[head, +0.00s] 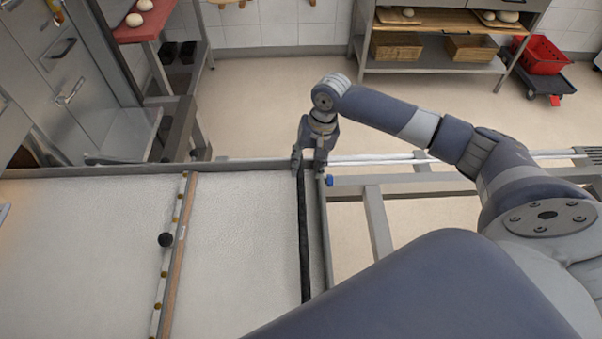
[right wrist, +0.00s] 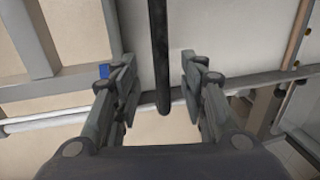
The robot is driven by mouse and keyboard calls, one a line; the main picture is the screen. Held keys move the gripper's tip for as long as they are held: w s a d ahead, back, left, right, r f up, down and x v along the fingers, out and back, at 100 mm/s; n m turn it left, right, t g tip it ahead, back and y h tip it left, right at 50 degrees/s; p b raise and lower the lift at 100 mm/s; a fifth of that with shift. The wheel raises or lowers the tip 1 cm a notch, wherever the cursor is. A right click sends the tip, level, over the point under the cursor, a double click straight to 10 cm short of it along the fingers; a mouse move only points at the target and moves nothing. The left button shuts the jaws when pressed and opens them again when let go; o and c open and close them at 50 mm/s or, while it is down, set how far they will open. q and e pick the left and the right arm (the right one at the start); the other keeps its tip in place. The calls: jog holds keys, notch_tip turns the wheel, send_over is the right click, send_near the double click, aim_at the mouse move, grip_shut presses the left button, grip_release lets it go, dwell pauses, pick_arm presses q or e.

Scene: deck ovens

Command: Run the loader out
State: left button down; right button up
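The loader (head: 250,230) is a wide, pale, cloth-topped bed with a grey metal frame, filling the lower left of the head view. A black bar (head: 304,240) runs along its right end; it also shows in the right wrist view (right wrist: 159,50). My right gripper (head: 308,168) is at the far end of this bar. In the right wrist view my right gripper (right wrist: 158,85) is open, with the bar's end between its fingers and a gap on both sides. My left gripper is not in view.
A wooden crosspiece (head: 180,245) with a black knob (head: 165,240) crosses the loader. Grey rails (head: 378,222) with a blue-capped end (head: 330,181) extend right over open floor. A shelf table (head: 430,68) with baskets and a red crate (head: 540,55) stand at the back.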

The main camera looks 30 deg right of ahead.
aim_at(301, 179)
jog(key=f, duration=0.4)
jog(key=shift+w+a+f, duration=0.3)
jog(key=shift+w+a, duration=0.05)
jog(key=shift+a, duration=0.05)
jog(key=shift+a+f, duration=0.1)
jog(key=shift+f, duration=0.5)
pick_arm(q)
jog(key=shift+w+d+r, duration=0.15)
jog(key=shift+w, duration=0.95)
pick_arm(e)
jog(key=shift+c, duration=1.1)
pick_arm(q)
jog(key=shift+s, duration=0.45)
pick_arm(e)
grip_shut()
